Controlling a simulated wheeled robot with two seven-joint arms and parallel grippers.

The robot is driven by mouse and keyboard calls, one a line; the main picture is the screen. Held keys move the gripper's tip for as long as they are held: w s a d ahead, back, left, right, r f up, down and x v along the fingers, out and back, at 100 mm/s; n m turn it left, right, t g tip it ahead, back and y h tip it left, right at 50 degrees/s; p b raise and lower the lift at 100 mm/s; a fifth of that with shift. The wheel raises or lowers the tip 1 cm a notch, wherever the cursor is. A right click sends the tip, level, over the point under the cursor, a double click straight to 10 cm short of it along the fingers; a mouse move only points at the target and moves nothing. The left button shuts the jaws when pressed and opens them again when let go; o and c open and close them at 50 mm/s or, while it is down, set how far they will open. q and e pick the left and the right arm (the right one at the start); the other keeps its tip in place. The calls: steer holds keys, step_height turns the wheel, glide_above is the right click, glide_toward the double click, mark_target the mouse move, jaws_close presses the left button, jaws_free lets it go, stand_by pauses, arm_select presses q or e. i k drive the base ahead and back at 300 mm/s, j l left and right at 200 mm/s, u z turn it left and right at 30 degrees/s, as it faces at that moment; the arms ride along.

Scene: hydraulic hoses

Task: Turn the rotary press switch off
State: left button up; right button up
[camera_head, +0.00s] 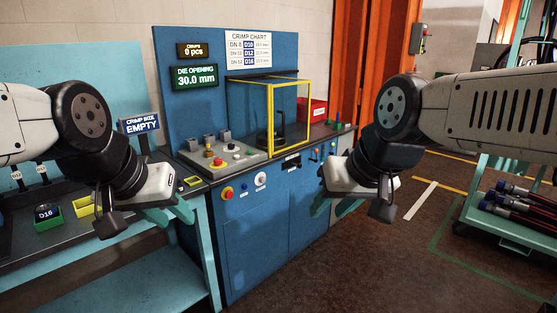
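The blue crimp press (255,236) stands in the middle of the view. On its upper front face is a round pale rotary switch (261,179), with a red push button on a yellow base (227,193) to its left. The switch's knob position is too small to read. My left gripper (169,213) is left of the press front, apart from the switch, with its teal fingers spread and empty. My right gripper (334,207) is right of the switch, in front of the press's right side, also with its fingers apart and empty.
A sloped control panel (218,158) and a yellow-framed guard (271,118) stand on the press top. A teal bench (110,276) with small bins is at the left. A hose cart (511,232) is at the right. The floor before the press is clear.

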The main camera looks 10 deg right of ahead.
mark_target(218, 161)
steer(key=i+j, duration=0.15)
steer(key=i, duration=0.3)
steer(key=i+j, duration=0.2)
steer(key=i, duration=0.3)
steer(key=i+j+u, duration=0.1)
steer(key=i, duration=0.35)
steer(key=i+j, duration=0.2)
steer(key=i, duration=0.3)
